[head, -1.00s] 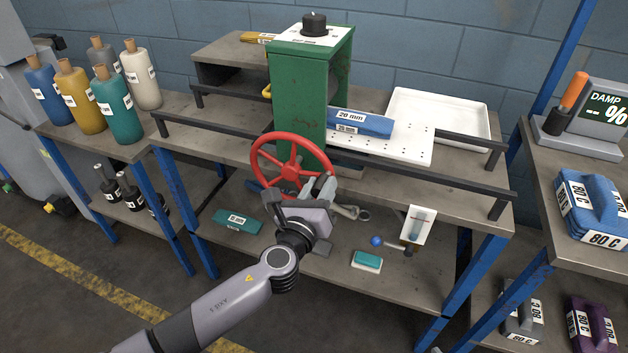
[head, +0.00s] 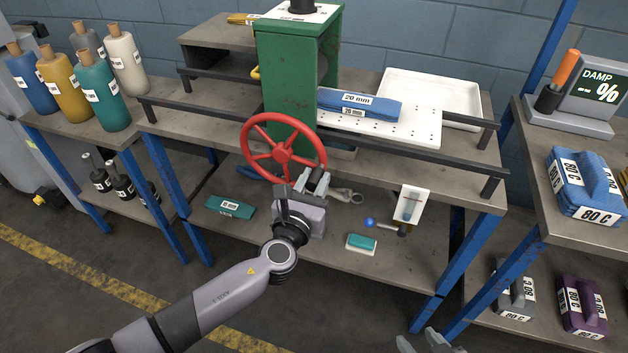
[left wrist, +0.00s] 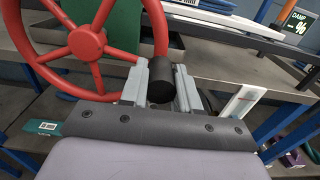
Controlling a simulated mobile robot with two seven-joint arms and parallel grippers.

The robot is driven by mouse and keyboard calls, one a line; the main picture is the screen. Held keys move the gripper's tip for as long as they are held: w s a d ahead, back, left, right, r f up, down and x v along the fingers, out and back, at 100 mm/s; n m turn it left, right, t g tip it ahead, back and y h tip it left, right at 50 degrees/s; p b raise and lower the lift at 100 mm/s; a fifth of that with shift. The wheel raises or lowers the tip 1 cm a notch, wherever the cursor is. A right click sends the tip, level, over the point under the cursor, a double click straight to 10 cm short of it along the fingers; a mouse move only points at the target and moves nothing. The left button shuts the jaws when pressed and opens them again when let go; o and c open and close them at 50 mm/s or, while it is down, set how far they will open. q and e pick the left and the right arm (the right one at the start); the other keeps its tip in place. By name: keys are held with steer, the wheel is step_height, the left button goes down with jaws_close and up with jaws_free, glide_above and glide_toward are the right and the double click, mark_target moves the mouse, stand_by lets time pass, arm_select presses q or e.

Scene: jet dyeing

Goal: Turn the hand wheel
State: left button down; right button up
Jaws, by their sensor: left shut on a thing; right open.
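The red hand wheel (head: 281,153) is on the front of the green press (head: 288,88). In the left wrist view the wheel (left wrist: 86,43) fills the upper left, with its spokes and hub visible. My left gripper (head: 312,182) is at the wheel's lower right rim. In the left wrist view its fingers are shut on the black handle (left wrist: 160,82) by the rim; the fingers partly hide it. My right gripper (head: 428,343) is at the bottom edge of the head view, open, empty and partly cut off, far from the wheel.
A dark rail (head: 400,148) runs along the bench front. A blue cloth block (head: 358,103) lies on the white perforated plate beside the press. The lower shelf holds a teal block (head: 230,207), a wrench (head: 347,196) and a small teal-white block (head: 361,243). Bottles (head: 101,98) stand left.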

arm_select(q)
steer(key=shift+d, duration=0.1)
steer(key=c, duration=0.8)
jaws_free()
steer(key=shift+s+a, duration=0.2)
steer(key=shift+s, duration=0.25)
steer(key=shift+p+v, duration=0.5)
steer(key=shift+v, duration=2.65)
